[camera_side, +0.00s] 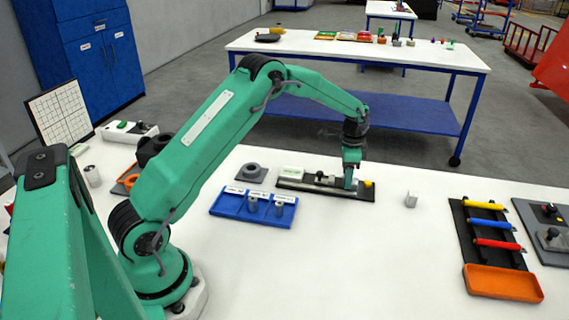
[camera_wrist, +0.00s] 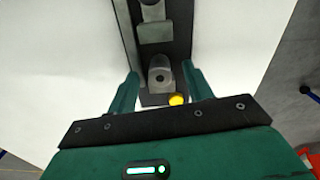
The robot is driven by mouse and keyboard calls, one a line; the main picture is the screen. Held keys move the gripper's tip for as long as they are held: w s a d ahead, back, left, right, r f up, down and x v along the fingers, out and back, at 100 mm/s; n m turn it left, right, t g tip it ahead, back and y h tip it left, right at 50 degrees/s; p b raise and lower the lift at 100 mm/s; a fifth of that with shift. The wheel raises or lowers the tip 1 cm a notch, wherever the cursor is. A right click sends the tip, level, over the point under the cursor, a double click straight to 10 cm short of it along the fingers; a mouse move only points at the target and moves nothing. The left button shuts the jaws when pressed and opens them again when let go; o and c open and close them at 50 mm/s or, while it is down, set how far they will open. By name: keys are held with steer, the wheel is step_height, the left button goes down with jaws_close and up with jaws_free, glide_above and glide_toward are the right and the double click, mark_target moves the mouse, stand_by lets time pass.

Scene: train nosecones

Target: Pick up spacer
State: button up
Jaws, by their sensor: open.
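My gripper (camera_side: 350,183) is open, pointing down over the right part of a dark fixture (camera_side: 298,184). In the wrist view its fingers (camera_wrist: 161,78) stand either side of a grey block with a round hole (camera_wrist: 159,78), not visibly closed on it. A yellow knob (camera_side: 368,184) sits at the fixture's right end. Which part is the spacer is not certain from the pictures. Small grey cylinders stand in a blue tray (camera_side: 226,209), one at the middle (camera_side: 252,204) and one at the right (camera_side: 279,208). A lone pale grey cylinder (camera_side: 411,200) stands on the white table, right of the fixture.
At right, a black rack (camera_side: 487,236) holds yellow, blue and red handled tools, with an orange tray (camera_side: 502,283) in front. The white table between fixture and rack is mostly clear.

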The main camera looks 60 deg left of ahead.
stand_by(0.4)
jaws_close()
steer(key=shift+r, duration=0.1)
steer(key=shift+r, duration=0.5)
steer(key=r, duration=0.3)
steer(key=shift+d+r, duration=0.15)
steer(key=shift+d, duration=0.05)
steer(key=s+d+r, duration=0.4)
steer(key=d+r, duration=0.2)
steer(key=d, duration=0.4)
steer(key=shift+d+r, duration=0.25)
steer(key=shift+d, duration=0.05)
